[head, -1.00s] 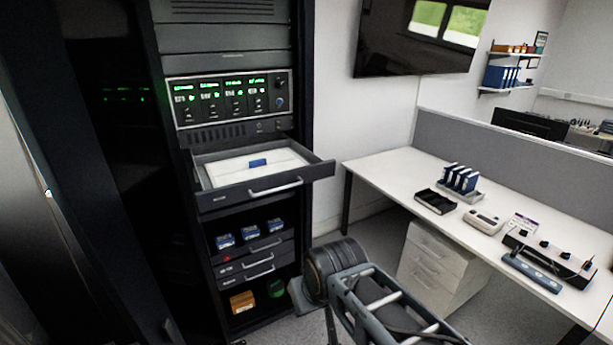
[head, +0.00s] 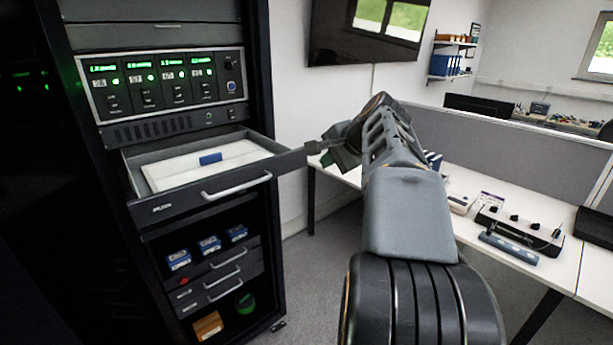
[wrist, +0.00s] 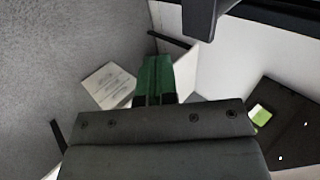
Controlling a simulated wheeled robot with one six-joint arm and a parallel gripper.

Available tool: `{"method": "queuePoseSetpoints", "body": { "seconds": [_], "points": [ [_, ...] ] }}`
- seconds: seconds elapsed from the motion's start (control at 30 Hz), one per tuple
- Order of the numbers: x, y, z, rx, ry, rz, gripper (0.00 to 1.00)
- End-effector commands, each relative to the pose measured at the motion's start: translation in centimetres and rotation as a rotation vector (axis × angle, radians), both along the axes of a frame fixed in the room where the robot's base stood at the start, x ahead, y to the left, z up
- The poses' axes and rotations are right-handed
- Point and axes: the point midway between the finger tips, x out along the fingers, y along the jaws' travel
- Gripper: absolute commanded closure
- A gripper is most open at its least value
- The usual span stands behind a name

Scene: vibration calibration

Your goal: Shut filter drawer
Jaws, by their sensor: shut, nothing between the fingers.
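The filter drawer (head: 165,207) is pulled out of the black rack in the head view. It has a dark front with a silver bar handle (head: 237,187). A white insert with a small blue piece (head: 210,158) lies inside it. My gripper (head: 313,148) is shut and empty, beside the right end of the drawer front; whether it touches cannot be told. In the wrist view its green fingers (wrist: 154,78) are together, and a dark piece at the top edge cannot be identified for sure.
Above the drawer is a panel with green displays (head: 165,82). Below are blue boxes (head: 208,245) and closed lower drawers (head: 222,272). A white desk (head: 330,178) with instruments stands to the right. Grey floor lies between rack and desk.

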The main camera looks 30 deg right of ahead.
Motion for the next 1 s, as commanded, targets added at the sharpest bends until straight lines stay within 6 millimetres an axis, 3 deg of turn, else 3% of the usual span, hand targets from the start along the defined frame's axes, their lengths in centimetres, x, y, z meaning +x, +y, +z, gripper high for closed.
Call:
{"method": "queuePoseSetpoints", "body": {
  "seconds": [0.13,0.6,0.8,1.0],
  "points": [
    [0.9,-1.0,-0.6,0.027,-0.016,-0.032,1.0],
    [7.1,-0.3,-6.3,0.026,-0.014,-0.03,1.0],
    [9.6,0.0,-6.2,0.022,-0.015,-0.031,1.0],
    [10.8,0.1,-6.3,0.021,-0.015,-0.032,1.0]
  ]
}}
